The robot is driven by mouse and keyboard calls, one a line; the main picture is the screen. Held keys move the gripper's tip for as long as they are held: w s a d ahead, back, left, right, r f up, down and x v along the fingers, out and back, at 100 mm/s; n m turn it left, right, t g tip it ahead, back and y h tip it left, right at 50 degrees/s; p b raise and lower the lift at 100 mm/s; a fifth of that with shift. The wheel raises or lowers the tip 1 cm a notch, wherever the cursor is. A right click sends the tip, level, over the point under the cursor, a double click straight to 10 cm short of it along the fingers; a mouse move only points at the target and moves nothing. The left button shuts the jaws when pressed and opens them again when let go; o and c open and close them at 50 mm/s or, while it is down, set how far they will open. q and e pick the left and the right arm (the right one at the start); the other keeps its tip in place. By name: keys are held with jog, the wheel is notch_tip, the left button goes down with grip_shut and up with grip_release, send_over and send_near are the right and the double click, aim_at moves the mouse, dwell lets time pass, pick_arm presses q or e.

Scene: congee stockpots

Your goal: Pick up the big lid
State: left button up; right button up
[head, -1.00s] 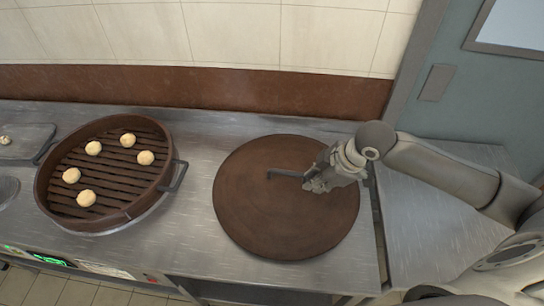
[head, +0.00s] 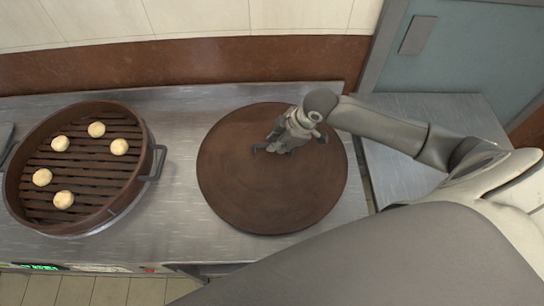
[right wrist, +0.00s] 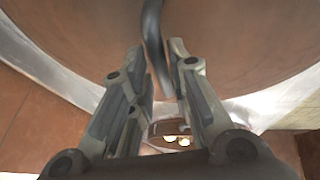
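The big lid (head: 240,195) is a large round brown disc lying flat on the steel counter, right of the steamer. Its dark bar handle (right wrist: 152,25) shows in the right wrist view; in the head view my gripper mostly covers it. My right gripper (head: 268,148) is over the lid at the handle. In the right wrist view its fingers (right wrist: 158,55) are apart, with the handle's end between them, close to the right-hand finger. I cannot tell whether they touch. My left gripper is not in view.
A round brown steamer (head: 145,180) with a slatted base, a side handle and several pale buns (head: 64,199) stands on the counter (head: 185,130) at left. A tiled wall is behind. A separate steel surface (head: 395,180) lies right of the lid, across a gap.

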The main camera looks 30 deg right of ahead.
aim_at(272, 154)
jog(key=shift+x, duration=1.05)
jog(key=shift+w+f, duration=0.1)
jog(key=shift+f, duration=0.25)
grip_shut()
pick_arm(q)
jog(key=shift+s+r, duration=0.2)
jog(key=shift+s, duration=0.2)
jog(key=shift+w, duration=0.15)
pick_arm(e)
jog(key=shift+w, duration=0.1)
